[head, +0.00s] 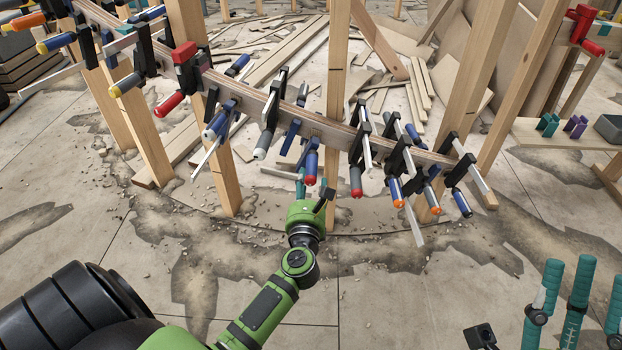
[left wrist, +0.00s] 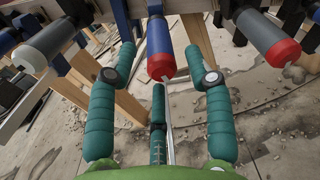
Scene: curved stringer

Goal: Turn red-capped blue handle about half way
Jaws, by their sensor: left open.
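The red-capped blue handle (head: 311,167) belongs to a clamp on the curved wooden stringer (head: 290,117), near the middle of the head view. In the left wrist view the blue handle (left wrist: 159,46) points toward the camera, its red cap lowest. My left gripper (head: 301,180) is just below and beside it in the head view. In the left wrist view its teal fingers stand apart, one on each side of the handle and a third below, with gaps visible. My right gripper (head: 575,275) is at the lower right, its fingers apart and empty, far from the stringer.
A grey handle with a red cap (left wrist: 270,38) hangs close on the right, and a grey handle with a pale cap (left wrist: 42,48) on the left. Wooden posts (head: 337,100) stand beside the clamps. Several other clamps line the stringer. The floor in front is mostly clear.

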